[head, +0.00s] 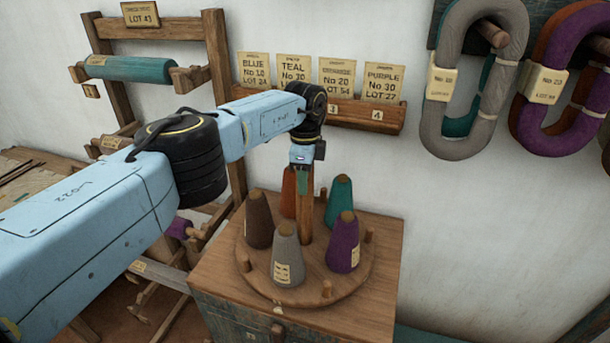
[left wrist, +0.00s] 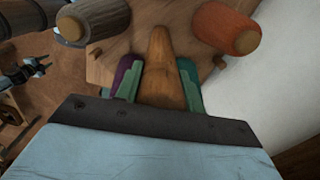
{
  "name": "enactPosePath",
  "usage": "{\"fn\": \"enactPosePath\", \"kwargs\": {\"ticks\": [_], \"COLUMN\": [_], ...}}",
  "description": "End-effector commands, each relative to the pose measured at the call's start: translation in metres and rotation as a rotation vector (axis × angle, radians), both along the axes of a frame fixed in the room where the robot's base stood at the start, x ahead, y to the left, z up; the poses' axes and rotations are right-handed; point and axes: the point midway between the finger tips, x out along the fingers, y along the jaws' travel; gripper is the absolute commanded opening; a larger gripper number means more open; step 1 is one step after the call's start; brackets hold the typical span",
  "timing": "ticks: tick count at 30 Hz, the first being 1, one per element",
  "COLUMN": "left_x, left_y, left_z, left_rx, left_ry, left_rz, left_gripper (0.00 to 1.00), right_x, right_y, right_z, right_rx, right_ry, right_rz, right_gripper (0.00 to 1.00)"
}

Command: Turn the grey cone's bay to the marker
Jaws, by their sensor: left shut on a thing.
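The grey cone (head: 288,258) with a pale label stands upright at the front of the round wooden turntable (head: 300,293). Brown (head: 258,220), orange (head: 289,195), teal (head: 339,204) and purple (head: 343,245) cones stand around it, with short pegs (head: 326,289) between bays. A small pale mark (head: 278,304), possibly the marker, shows at the front rim, slightly left of the grey cone. My left gripper (head: 304,178) is shut on the upright central post (head: 306,215). In the left wrist view its fingers (left wrist: 160,85) flank the post (left wrist: 165,65). My right gripper is out of view.
The turntable sits on a wooden cabinet (head: 378,300) with a front knob (head: 277,333). Behind is a card rack (head: 360,112). Grey (head: 452,115) and purple (head: 562,90) yarn hanks hang at right. A wooden frame (head: 220,60) stands left.

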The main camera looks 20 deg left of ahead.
Motion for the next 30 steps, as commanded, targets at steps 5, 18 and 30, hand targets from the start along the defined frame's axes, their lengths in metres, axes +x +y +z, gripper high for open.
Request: {"fn": "enactPosePath", "kwargs": {"ticks": [5,18,30], "left_x": [0.002,0.0019,0.0006], "left_y": [0.0027,0.0028,0.0008], "left_z": [0.0042,0.0041,0.0013], "left_rx": [0.005,0.006,0.001], "left_ry": [-0.007,-0.006,-0.002], "left_rz": [0.019,0.023,0.02], "left_gripper": [0.0,0.4,0.6], "right_x": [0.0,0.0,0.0], "right_y": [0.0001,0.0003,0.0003], "right_z": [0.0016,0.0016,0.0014], "right_rx": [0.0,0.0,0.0], "right_ry": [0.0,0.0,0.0], "right_rz": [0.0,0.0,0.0], "right_gripper": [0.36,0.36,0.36]}}
